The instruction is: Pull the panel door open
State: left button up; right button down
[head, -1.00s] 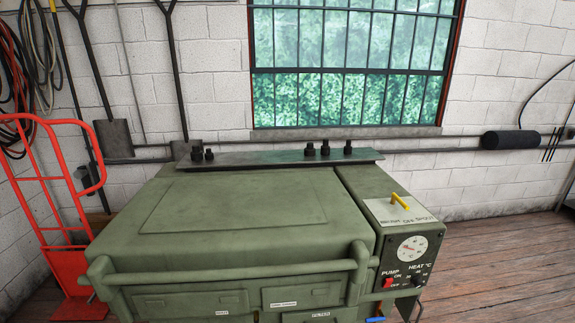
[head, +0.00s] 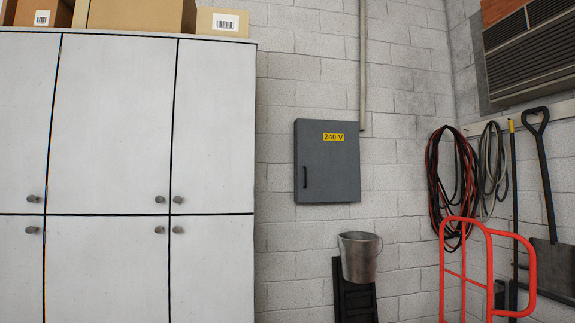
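A grey electrical panel (head: 335,172) is mounted on the white block wall near the middle of the head view. Its door looks shut. A yellow "240 V" label (head: 333,137) is on the upper part of the door. A black vertical handle (head: 305,177) is on the door's left side. Neither of my grippers is in view.
White cabinets (head: 110,120) with boxes (head: 135,15) on top fill the left. A metal bucket (head: 360,257) on a black step stool (head: 353,298) stands below the panel. A red hand truck (head: 489,235), hanging cables (head: 455,180) and a shovel (head: 545,160) are at right.

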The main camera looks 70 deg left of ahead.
aim_at(329, 150)
jog(key=j+u, duration=0.1)
jog(key=u, duration=1.85)
